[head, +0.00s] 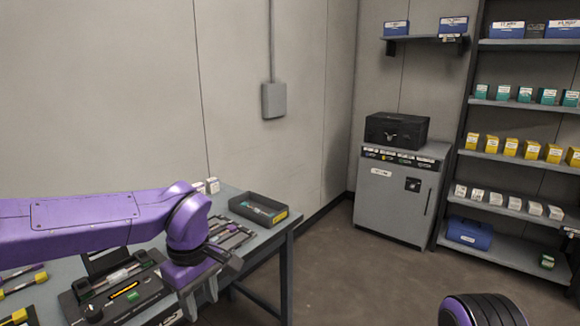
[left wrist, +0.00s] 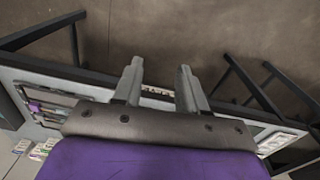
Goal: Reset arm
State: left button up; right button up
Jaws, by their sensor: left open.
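My left arm comes in from the left over the table in the head view, purple with a dark wrist. My left gripper (head: 200,296) points down near the table's front right edge. In the left wrist view its two grey fingers (left wrist: 160,88) stand apart with nothing between them. A purple and black part of my right arm (head: 482,311) shows at the bottom right of the head view. My right gripper is out of view.
The table (head: 262,250) holds a dark splicing device (head: 118,288), a grey tray (head: 258,209) and tools. A grey cabinet (head: 397,200) with a black case (head: 397,130) stands by the back wall, beside a shelf of boxes (head: 520,105). The floor (head: 360,270) between is clear.

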pick_arm(q)
jog(key=w+a+f+n+t+y, duration=0.4)
jog(key=w+a+f+n, duration=0.1)
jog(key=a, duration=0.1)
jog(key=s+a+f+m+t+y, duration=0.1)
jog(key=a+f, duration=0.1)
jog(key=f, duration=0.5)
jog(key=s+a+f+m+t+y, duration=0.1)
jog(key=s+a+f+t, duration=0.1)
jog(key=f, duration=0.5)
jog(key=s+a+f+m+g+h, duration=0.1)
jog(key=s+f+m, duration=0.1)
jog(key=s+f, duration=0.4)
jog(key=s+a+f+m+g, duration=0.1)
jog(key=s+f+m, duration=0.2)
jog(key=s, duration=0.9)
jog(key=s+a+f+m+g+h+p, duration=0.1)
jog(key=s+f+m+g, duration=0.1)
jog(key=s+f, duration=0.7)
jog(key=shift+s+a+m+h, duration=0.2)
jog(key=shift+s+m+h, duration=0.1)
jog(key=shift+s, duration=0.1)
